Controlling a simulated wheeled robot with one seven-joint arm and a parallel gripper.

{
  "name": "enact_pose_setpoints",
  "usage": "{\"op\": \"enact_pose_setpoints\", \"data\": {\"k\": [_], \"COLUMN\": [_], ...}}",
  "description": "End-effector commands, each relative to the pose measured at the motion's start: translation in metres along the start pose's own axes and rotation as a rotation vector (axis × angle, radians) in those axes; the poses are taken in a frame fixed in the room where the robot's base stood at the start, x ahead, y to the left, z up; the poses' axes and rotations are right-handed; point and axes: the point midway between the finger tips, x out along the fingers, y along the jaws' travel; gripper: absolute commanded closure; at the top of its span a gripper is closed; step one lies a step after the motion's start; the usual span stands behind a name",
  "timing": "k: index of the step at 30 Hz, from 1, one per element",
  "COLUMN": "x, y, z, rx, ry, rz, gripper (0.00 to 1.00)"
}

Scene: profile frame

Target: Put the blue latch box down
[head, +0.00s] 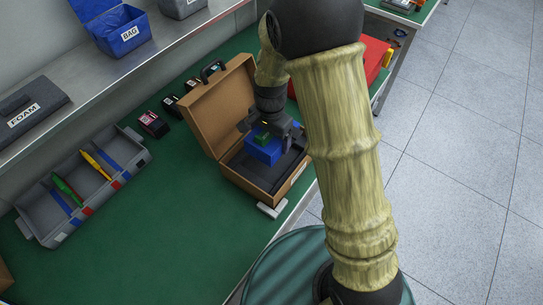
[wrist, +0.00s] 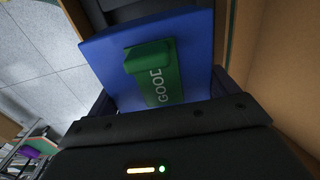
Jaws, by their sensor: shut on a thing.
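The blue latch box (head: 264,151) is held in my gripper (head: 270,136), over the dark foam inside an open brown case (head: 224,105). I cannot tell whether the box touches the foam. The wrist view shows the blue box (wrist: 203,62) close up, with a green latch piece (wrist: 152,75) marked "GOOD" on its face. My dark gripper body (wrist: 165,130) fills the lower part of that view. The jaws are shut on the box; the fingertips are mostly hidden.
The case stands on a green bench top (head: 165,210), its lid raised at the back left. A grey divided tray (head: 88,180) with coloured tools lies left. A red case (head: 374,58) is behind my arm. A shelf (head: 95,65) overhangs the back.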

Motion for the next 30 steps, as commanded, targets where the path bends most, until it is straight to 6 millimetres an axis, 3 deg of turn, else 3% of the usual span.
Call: {"op": "enact_pose_setpoints", "data": {"k": [9, 20, 30], "x": [0.047, 0.051, 0.086], "y": [0.001, 0.002, 0.001], "z": [-0.001, -0.002, -0.001], "rx": [0.003, 0.006, 0.003], "ry": [-0.002, 0.0, -0.001], "rz": [0.002, 0.0, 0.001], "gripper": [0.66, 0.66, 0.66]}}
